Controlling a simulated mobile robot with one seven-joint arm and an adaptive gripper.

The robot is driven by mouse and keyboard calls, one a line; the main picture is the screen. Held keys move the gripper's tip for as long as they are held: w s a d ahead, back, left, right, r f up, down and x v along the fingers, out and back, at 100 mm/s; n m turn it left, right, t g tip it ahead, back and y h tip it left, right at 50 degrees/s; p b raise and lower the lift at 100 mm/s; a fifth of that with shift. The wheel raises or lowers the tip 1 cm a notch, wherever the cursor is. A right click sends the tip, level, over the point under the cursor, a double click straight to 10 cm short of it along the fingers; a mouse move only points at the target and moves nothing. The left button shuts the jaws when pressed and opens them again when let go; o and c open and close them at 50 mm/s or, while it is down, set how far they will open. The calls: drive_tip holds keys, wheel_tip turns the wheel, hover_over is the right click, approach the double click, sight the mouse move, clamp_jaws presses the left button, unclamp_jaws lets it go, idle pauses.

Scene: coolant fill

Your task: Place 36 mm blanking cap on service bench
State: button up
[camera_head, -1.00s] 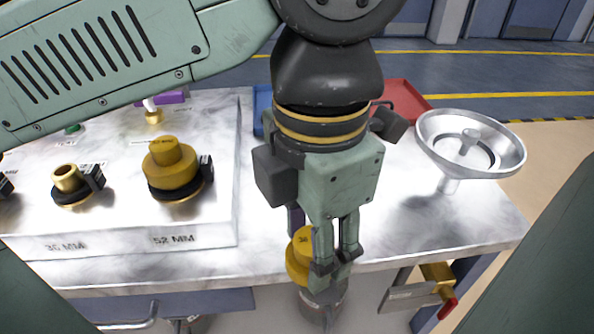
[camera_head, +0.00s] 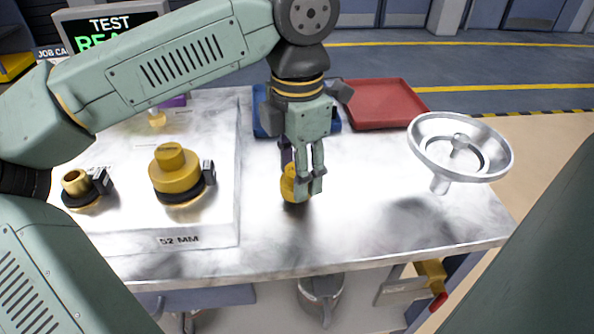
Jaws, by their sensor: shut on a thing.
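My gripper (camera_head: 309,193) is shut on a yellow cap (camera_head: 288,183), the 36 mm blanking cap, which is partly hidden behind the fingers. The cap is over the middle of the service bench (camera_head: 375,225), a pale marbled top. I cannot tell whether the cap touches the bench. On the raised block at left, a bare brass neck (camera_head: 75,182) stands open with a black clamp beside it. A larger yellow cap (camera_head: 176,170) sits on the neck marked 52 MM.
A blue tray (camera_head: 262,125) lies behind my gripper, and a red tray (camera_head: 385,103) lies at the back right. A metal can (camera_head: 320,290) is below the front edge. Bench right of my gripper is clear.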

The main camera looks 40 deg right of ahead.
drive_tip(key=shift+f+b, duration=0.3)
drive_tip(key=shift+f, duration=0.7)
drive_tip(key=o, duration=1)
drive_tip(key=shift+r, duration=0.1)
drive_tip(key=shift+o, duration=0.2)
wheel_tip(320, 180, up, 12)
drive_tip(key=shift+r, duration=0.25)
